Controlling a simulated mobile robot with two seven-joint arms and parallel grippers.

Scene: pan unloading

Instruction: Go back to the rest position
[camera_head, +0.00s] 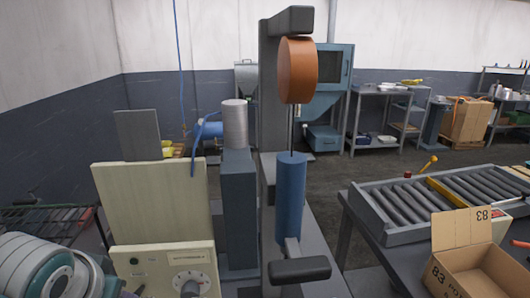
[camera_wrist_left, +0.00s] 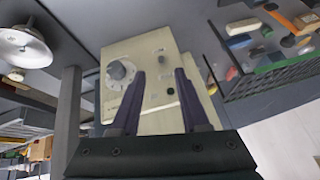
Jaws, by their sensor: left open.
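In the head view my left arm comes in at the lower left, and its gripper cannot be made out clearly there. In the left wrist view my left gripper (camera_wrist_left: 162,101) shows two dark fingers spread apart with nothing between them. Beyond the fingers is a cream control box (camera_wrist_left: 153,60) with a dial. The same control box (camera_head: 160,262) stands at the front left in the head view. I cannot tell whether the fingers touch it. A round silvery dish-like thing (camera_wrist_left: 22,47) shows at the wrist view's upper left. My right gripper is in neither view.
A machine column (camera_head: 270,120) with an orange disc (camera_head: 297,70) and a blue cylinder (camera_head: 290,198) stands centrally. A roller conveyor (camera_head: 400,237) and an open cardboard box (camera_head: 470,265) are on the right. A wire basket (camera_wrist_left: 275,72) holds coloured items. Floor shows between machine and conveyor.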

